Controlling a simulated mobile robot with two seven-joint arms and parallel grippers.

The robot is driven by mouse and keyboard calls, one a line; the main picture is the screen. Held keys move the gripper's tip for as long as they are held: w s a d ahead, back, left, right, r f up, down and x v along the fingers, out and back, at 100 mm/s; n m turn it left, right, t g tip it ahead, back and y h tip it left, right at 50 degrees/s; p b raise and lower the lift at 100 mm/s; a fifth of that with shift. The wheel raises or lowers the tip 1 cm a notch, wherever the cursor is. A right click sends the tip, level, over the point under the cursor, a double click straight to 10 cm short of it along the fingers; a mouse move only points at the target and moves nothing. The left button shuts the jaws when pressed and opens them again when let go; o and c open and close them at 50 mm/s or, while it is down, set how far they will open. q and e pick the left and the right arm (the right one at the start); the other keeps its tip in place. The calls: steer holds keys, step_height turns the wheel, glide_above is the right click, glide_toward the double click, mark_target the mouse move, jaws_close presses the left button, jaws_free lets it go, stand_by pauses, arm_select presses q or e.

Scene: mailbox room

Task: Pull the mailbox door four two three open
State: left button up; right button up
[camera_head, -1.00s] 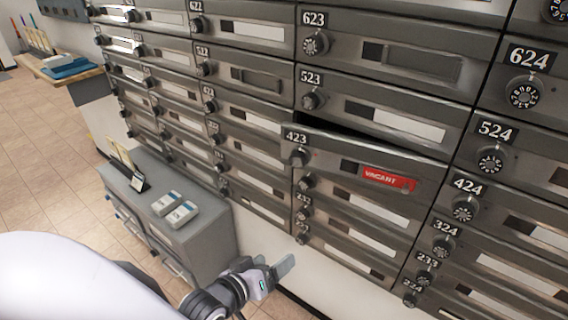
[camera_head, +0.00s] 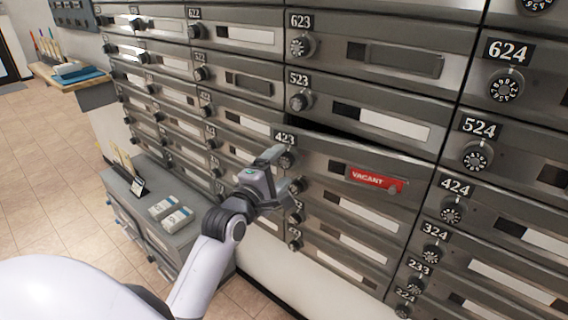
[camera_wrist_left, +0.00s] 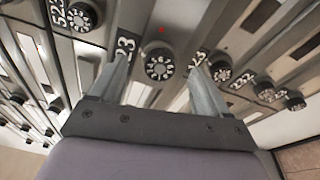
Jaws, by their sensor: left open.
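The mailbox door 423 (camera_head: 330,168) is in the middle of the head view, with a red VACANT label (camera_head: 375,179). Its top edge is tilted out, with a dark gap above it. Its round dial knob (camera_head: 286,160) is at its left end. My left gripper (camera_head: 282,168) is open, at the knob of door 423. In the left wrist view the open fingers (camera_wrist_left: 158,85) point at the wall of boxes, with a dial (camera_wrist_left: 159,65) between them. I cannot tell whether they touch it. My right gripper is not in view.
Door 523 (camera_head: 365,112) is above and door 424 (camera_head: 500,222) is to the right, both shut, with dial knobs sticking out. A grey cabinet (camera_head: 150,235) with small boxes stands at lower left. The tiled floor (camera_head: 50,150) at left is clear.

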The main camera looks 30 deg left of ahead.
arm_select(q)
steer(key=shift+w+a, duration=0.1)
steer(key=shift+w, duration=1.25)
jaws_close()
steer(key=shift+s, duration=0.2)
